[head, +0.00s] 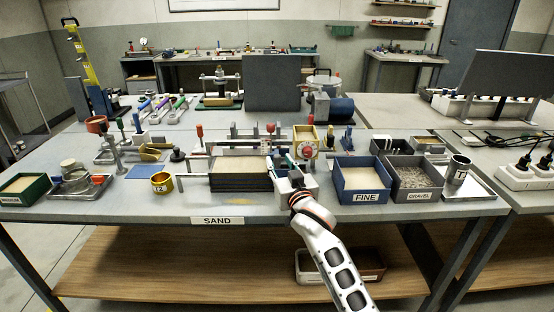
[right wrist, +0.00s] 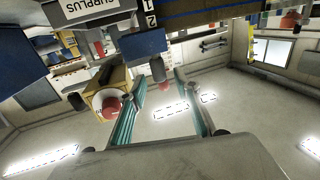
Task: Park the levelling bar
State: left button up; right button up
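My left gripper is in no view.
A yellow unit with a red knob (head: 307,152) stands close right of the gripper. The blue FINE bin (head: 362,196) and grey GRAVEL bin (head: 420,194) are further right. A yellow cup (head: 161,183) is left of the tank.

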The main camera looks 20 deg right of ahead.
aim_at(278, 159)
jog(key=shift+w, duration=1.7)
grip_shut()
